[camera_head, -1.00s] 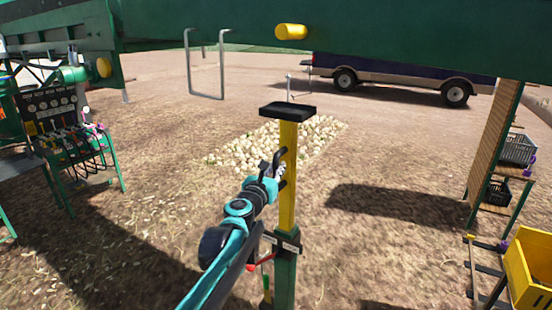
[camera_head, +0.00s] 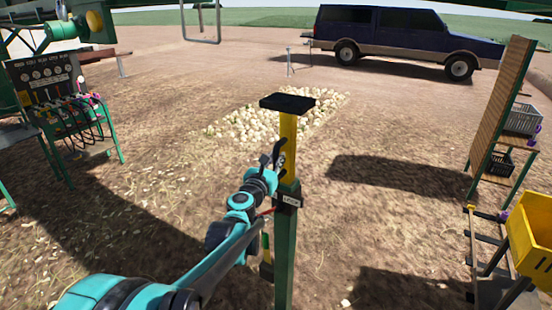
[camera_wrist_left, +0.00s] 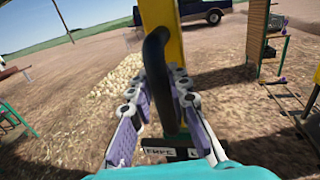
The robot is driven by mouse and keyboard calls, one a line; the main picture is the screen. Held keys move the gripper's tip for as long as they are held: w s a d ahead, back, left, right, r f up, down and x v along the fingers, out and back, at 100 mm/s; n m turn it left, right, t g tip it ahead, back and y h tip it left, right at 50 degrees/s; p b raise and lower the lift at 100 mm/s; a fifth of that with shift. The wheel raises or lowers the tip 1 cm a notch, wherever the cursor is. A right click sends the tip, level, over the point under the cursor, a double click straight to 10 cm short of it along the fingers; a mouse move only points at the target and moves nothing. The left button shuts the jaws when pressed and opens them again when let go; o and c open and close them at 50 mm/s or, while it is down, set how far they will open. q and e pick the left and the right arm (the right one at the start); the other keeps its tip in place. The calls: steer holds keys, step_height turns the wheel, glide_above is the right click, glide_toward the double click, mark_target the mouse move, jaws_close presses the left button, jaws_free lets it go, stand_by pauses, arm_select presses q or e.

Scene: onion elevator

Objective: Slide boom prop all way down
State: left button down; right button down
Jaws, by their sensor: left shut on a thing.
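The boom prop is a yellow inner post (camera_head: 288,142) with a black top plate (camera_head: 288,103), standing upright in a green outer tube (camera_head: 285,245). A short stretch of yellow shows between plate and tube. My left gripper (camera_head: 275,163) is at the post's left side, just above the tube's labelled collar (camera_head: 288,199). In the left wrist view my left gripper (camera_wrist_left: 161,88) is shut on the prop's black curved handle (camera_wrist_left: 155,58), with the yellow post (camera_wrist_left: 170,50) just behind it. The tube's foot is below the picture. My right gripper is not in view.
A control panel (camera_head: 52,88) with levers stands at left. A pile of pale onion-like lumps (camera_head: 265,122) lies behind the prop, and a dark vehicle (camera_head: 400,40) is parked farther back. A slatted rack (camera_head: 502,100) and a yellow crate (camera_head: 530,240) stand at right.

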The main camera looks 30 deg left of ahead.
arm_select(q)
steer(key=shift+d+f, duration=0.1)
steer(key=c, duration=1.4)
jaws_free()
steer(key=shift+f, duration=0.1)
steer(key=s, duration=0.4)
steer(key=s+d, duration=0.1)
steer(key=s, duration=0.7)
steer(key=shift+d, duration=0.15)
steer(key=shift+w, duration=0.1)
